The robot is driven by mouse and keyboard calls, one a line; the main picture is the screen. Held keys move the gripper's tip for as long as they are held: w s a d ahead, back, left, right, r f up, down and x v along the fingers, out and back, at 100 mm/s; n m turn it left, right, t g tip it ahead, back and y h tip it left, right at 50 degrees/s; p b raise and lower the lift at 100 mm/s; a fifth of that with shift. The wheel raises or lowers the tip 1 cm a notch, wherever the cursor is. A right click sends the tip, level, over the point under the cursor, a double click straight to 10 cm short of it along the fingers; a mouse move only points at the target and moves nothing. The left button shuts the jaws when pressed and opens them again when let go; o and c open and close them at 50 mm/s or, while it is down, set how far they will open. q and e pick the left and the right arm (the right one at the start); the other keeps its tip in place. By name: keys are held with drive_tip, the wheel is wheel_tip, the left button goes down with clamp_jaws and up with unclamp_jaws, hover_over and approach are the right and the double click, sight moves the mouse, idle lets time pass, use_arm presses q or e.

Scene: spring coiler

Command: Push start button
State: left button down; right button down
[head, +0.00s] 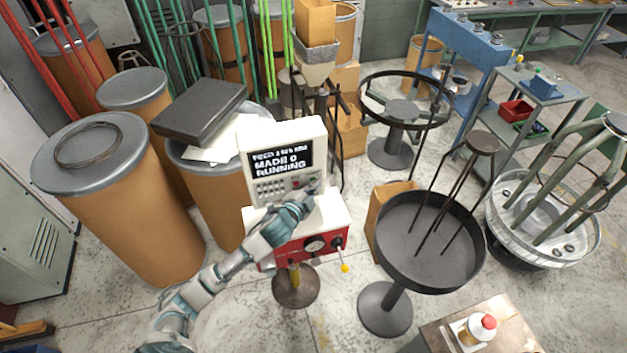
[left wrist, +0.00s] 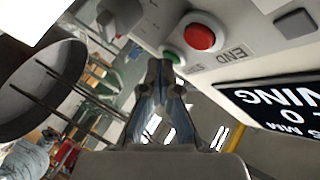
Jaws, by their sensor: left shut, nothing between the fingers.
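The white control console (head: 284,134) stands at the middle of the head view, and its screen reads "MADE 0 RUNNING". My left gripper (head: 308,197) reaches up to the console's right side. In the left wrist view, its fingers (left wrist: 167,76) are closed together and empty. Their tips are at the lower edge of a green button (left wrist: 173,56), which they partly cover; I cannot tell whether they touch it. A larger red button (left wrist: 201,36) sits beside it, with the label "END" near it. My right gripper is not in view.
Below the console is a red box (head: 290,247) with a yellow-tipped lever (head: 344,267). A black round pan (head: 413,272) on a stand is to the right. Brown drums (head: 125,215) with grey lids crowd the left. Concrete floor shows between them.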

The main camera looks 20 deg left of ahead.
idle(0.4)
use_arm(q)
drive_tip(key=shift+s+d+p, duration=0.4)
drive_tip(key=shift+s+p, duration=0.05)
drive_tip(key=shift+s, duration=0.2)
drive_tip(key=s+d+p, duration=0.1)
drive_tip(key=s, duration=0.1)
drive_tip(key=s+d, duration=0.2)
drive_tip(key=shift+s+p, duration=0.1)
drive_tip(key=shift+p, duration=0.25)
drive_tip(key=shift+a, duration=0.1)
idle(0.5)
